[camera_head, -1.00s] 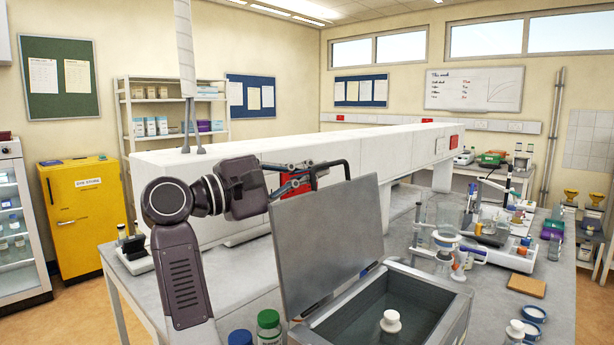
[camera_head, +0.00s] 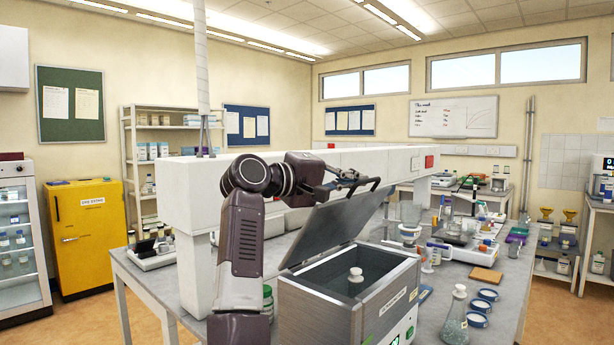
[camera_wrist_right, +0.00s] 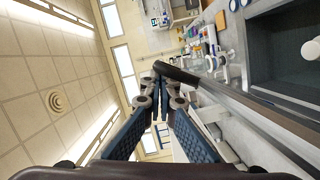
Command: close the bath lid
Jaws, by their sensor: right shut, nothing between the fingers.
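The bath (camera_head: 310,312) is a grey metal box with an open top on the bench. A black bar handle (camera_head: 362,187) is on the lid's upper edge. My right gripper (camera_head: 352,180) is behind the lid at the handle, its fingers shut and empty. In the right wrist view the closed fingertips (camera_wrist_right: 162,82) are right by the black handle (camera_wrist_right: 177,73); I cannot tell whether they touch. My left gripper is not in view.
A white knobbed object (camera_head: 356,275) is inside the bath. A flask (camera_head: 455,320) and blue-rimmed dishes (camera_head: 478,320) stand to its right. Capped bottles (camera_head: 267,300) stand left of the bath, close to my arm. A long white raised shelf unit (camera_head: 185,190) runs behind.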

